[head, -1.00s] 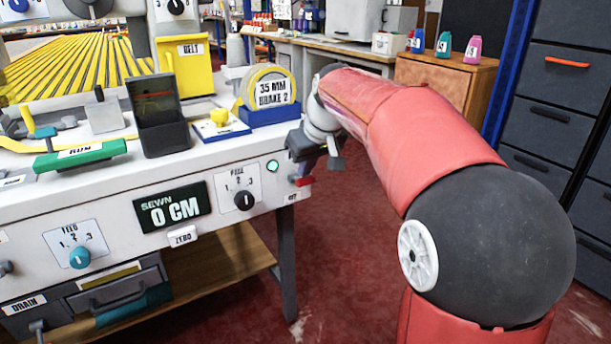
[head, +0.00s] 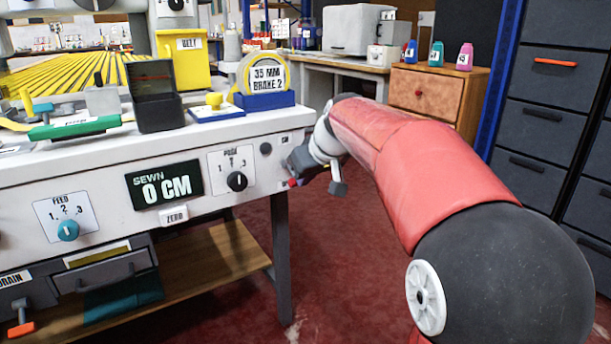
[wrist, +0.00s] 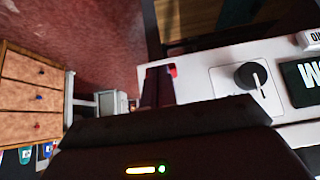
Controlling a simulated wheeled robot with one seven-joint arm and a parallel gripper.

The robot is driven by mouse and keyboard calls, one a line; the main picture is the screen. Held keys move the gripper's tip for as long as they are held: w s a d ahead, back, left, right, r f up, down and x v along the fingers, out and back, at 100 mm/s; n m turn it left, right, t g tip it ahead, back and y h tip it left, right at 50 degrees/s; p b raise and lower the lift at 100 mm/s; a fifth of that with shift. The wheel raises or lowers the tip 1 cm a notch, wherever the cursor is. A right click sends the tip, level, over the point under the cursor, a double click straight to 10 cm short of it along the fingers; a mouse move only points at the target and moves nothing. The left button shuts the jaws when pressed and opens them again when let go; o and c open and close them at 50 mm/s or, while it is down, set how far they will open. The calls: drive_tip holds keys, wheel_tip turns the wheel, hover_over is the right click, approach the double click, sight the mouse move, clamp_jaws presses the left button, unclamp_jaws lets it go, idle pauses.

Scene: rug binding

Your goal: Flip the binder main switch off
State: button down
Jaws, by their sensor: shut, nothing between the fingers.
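The binder's main switch (head: 292,183) has a red-tipped lever at the right end of the white front panel, beside small white labels. The lever points down; its base is hidden by my gripper. Its red tip also shows in the wrist view (wrist: 172,70). The round lamp (head: 266,149) left of it is dark. My gripper (head: 291,164) is shut and empty, just above the red tip at the panel's right end. In the wrist view its dark fingers (wrist: 157,87) reach right beside the red tip; whether they touch it I cannot tell.
A blue tape holder (head: 264,100) stands on the bench above. Red floor lies open to the right, before a wooden drawer cabinet (head: 428,94).

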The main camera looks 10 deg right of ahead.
drive_tip(key=shift+f, duration=0.45)
idle(0.3)
drive_tip(key=shift+r, duration=0.1)
